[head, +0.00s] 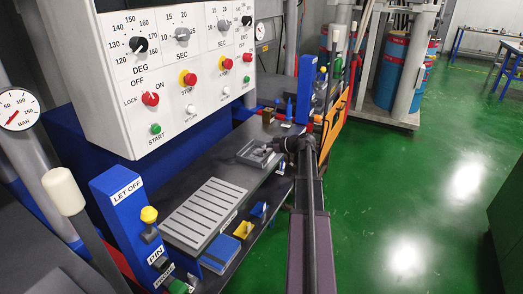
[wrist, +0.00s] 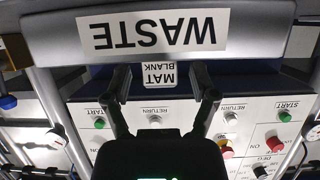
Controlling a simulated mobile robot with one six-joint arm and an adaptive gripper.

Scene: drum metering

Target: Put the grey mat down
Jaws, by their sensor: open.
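My gripper (wrist: 164,82) is open in the wrist view, its two dark fingers spread apart with nothing visible gripped. A white MAT BLANK label (wrist: 160,75) shows upside down between the fingertips; I cannot tell how far beyond them it is. In the head view my gripper (head: 291,146) is at the far end of my arm, beside a small grey plate-like piece (head: 258,153) on the dark bench. Its jaws are too small to read there. I cannot tell whether this piece is the grey mat. A larger slotted grey plate (head: 205,213) lies nearer on the bench.
A grey WASTE-labelled surface (wrist: 270,43) spans the wrist view close to the fingers. A white control panel (head: 180,75) overhangs the bench (head: 266,193). A blue LET OFF post (head: 125,215) stands at the near end. Green floor (head: 400,190) is open at right.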

